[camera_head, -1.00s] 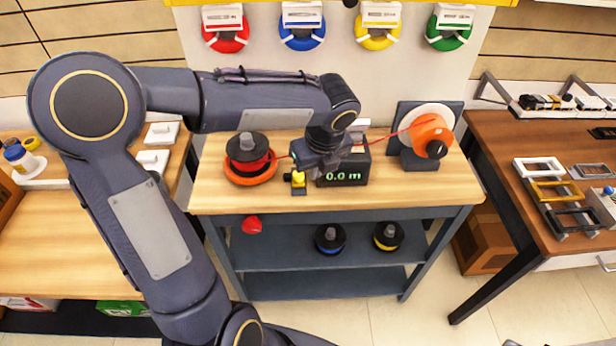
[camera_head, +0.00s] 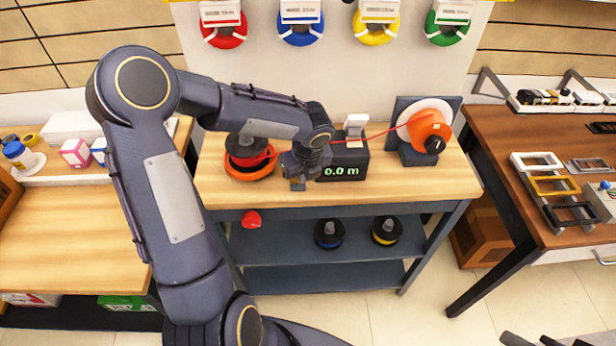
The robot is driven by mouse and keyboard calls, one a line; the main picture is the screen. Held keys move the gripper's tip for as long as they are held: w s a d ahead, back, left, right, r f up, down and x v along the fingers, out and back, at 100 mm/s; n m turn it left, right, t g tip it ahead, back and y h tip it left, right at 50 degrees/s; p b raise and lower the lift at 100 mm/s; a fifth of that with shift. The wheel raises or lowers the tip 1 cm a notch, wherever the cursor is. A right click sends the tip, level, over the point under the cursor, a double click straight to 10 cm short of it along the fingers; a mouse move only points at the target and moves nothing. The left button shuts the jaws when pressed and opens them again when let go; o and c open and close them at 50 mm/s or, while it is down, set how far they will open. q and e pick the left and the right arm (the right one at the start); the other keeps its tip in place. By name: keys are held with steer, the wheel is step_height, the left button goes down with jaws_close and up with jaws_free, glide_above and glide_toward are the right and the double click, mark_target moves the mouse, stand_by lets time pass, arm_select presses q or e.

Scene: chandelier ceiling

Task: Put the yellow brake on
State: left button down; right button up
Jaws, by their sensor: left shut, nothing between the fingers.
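My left gripper (camera_head: 298,175) is shut and empty. It is over the front of the workbench, in front of the red spool (camera_head: 246,150) and left of the length counter (camera_head: 345,162), which reads 0.0 m. The yellow brake is hidden behind my gripper; only a dark plate (camera_head: 297,185) shows below the fingers, where the brake stood. I cannot tell whether the gripper touches it. A red line runs from the spool past my gripper to the orange reel (camera_head: 428,128). Dark parts at the bottom right edge seem to be my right gripper (camera_head: 540,340), mostly cut off.
The workbench top (camera_head: 420,185) is clear at front right. Blue (camera_head: 329,235) and yellow (camera_head: 387,232) spools stand on the shelf below. Red, blue, yellow and green coils hang on the back wall. A brown table (camera_head: 500,160) with frames stands at right, another bench (camera_head: 60,230) at left.

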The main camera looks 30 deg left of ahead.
arm_select(q)
steer(key=shift+w+a, duration=0.2)
steer(key=w+a, duration=0.1)
steer(key=w+p, duration=0.1)
steer(key=w, duration=0.1)
steer(key=shift+a+r, duration=0.15)
steer(key=shift+a, duration=0.2)
steer(key=shift+w+a, duration=0.2)
steer(key=shift+w, duration=0.05)
